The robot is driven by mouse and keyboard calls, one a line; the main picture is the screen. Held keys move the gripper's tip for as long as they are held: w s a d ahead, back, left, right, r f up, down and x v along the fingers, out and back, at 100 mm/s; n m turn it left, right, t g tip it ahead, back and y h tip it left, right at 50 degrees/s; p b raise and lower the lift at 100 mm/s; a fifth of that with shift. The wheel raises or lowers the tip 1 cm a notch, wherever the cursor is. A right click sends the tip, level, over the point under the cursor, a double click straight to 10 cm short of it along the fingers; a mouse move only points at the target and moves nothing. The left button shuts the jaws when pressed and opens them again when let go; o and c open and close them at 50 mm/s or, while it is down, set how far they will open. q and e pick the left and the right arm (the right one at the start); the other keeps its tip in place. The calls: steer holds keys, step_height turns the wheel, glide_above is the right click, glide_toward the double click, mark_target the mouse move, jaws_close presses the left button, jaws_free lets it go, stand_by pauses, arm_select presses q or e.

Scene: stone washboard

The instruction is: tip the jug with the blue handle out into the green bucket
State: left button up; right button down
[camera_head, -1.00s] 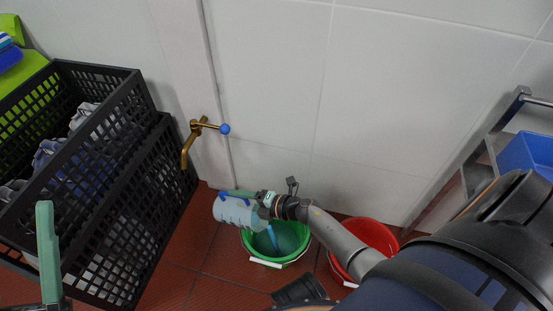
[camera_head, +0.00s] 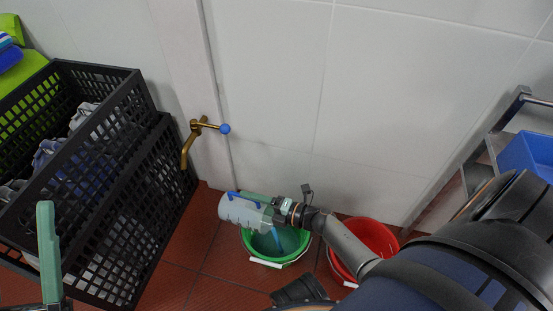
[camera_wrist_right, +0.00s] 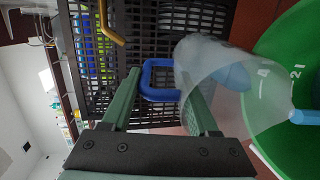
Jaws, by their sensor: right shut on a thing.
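The clear jug (camera_head: 238,212) is tipped on its side over the rim of the green bucket (camera_head: 249,247) on the floor. Its mouth points right and down, and a blue stream (camera_head: 276,240) runs from it into the bucket. My right gripper (camera_head: 254,197) is shut on the jug's blue handle, which shows between the green fingers in the right wrist view (camera_wrist_right: 148,82). There the jug (camera_wrist_right: 215,60) has a little blue liquid inside. My left gripper (camera_head: 47,250) shows at the lower left as one green finger, away from the jug; its opening is hidden.
A red bucket (camera_head: 373,233) stands right of the green one, partly behind my right arm. Black crates (camera_head: 140,225) with grey and blue items are on the left. A brass tap (camera_head: 187,150) is on the wall above. A trolley with a blue bin (camera_head: 527,152) stands right.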

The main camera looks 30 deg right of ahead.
mark_target(232, 197)
steer(key=shift+s+d+r+t, duration=0.2)
steer(key=shift+s+d+t, duration=0.1)
steer(key=shift+s+d, duration=0.1)
steer(key=w+a, duration=0.1)
steer(key=w+a+g, duration=0.1)
steer(key=w+a+f+g+h, duration=0.1)
steer(key=w, duration=0.1)
steer(key=shift+f, duration=0.1)
steer(key=shift+w+a+g+h, duration=0.1)
steer(key=shift+w+g+h, duration=0.2)
steer(key=shift+g, duration=0.2)
steer(key=shift+w+a, duration=0.1)
steer(key=shift+a, duration=0.05)
